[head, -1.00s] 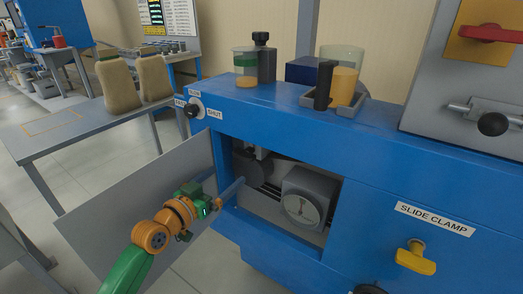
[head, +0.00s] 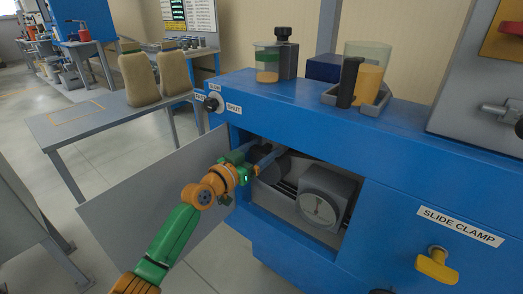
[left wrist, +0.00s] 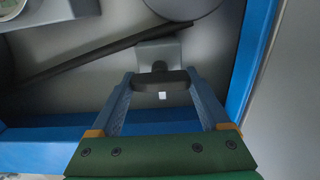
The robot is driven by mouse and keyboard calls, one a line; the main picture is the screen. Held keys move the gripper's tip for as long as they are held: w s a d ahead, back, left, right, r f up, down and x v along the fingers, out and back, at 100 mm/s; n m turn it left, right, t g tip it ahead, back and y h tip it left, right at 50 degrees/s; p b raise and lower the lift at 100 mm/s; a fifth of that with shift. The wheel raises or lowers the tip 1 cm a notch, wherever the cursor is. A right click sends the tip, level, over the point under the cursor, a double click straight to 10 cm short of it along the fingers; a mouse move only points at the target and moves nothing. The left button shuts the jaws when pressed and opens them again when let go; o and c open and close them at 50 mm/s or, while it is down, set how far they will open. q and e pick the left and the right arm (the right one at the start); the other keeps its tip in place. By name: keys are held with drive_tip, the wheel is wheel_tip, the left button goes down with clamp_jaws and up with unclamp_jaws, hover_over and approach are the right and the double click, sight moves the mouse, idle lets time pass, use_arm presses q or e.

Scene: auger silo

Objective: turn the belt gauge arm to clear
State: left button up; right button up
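A white-faced gauge (head: 318,210) in a grey housing sits inside the open bay of the blue machine. My left gripper (head: 266,160) reaches into the bay, left of the gauge, by a round grey disc. In the left wrist view a dark crosswise handle (left wrist: 150,78) stands out from a grey block (left wrist: 160,52). It looks like the gauge arm's grip, but no label shows. The fingers of my left gripper (left wrist: 160,92) are apart, one at each end of this handle. Whether they touch it I cannot tell. My right gripper is out of view.
The bay's grey door (head: 150,185) hangs open on the left, beside my left arm. Blue bay edges (left wrist: 246,70) lie close around the gripper. A yellow slide clamp knob (head: 437,266) is at the lower right. Jars (head: 267,62) stand on top.

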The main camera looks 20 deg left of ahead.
use_arm(q)
drive_tip(key=c, duration=0.7)
drive_tip(key=shift+c, duration=0.2)
drive_tip(key=shift+n, duration=0.4)
drive_tip(key=n, duration=0.3)
drive_tip(key=shift+a+n+p, duration=0.1)
drive_tip(key=shift+n+p, duration=0.2)
drive_tip(key=n+p, duration=0.1)
drive_tip(key=n, duration=0.3)
drive_tip(key=shift+n, duration=0.3)
drive_tip(key=n, duration=0.2)
drive_tip(key=n+p, duration=0.1)
drive_tip(key=n, duration=0.1)
drive_tip(key=shift+w+a+f+n, duration=0.1)
drive_tip(key=shift+f+n, duration=0.05)
drive_tip(key=shift+n, duration=0.15)
drive_tip(key=shift+f+n+p, duration=0.15)
drive_tip(key=shift+n+p, duration=0.4)
drive_tip(key=shift+n, duration=1.55)
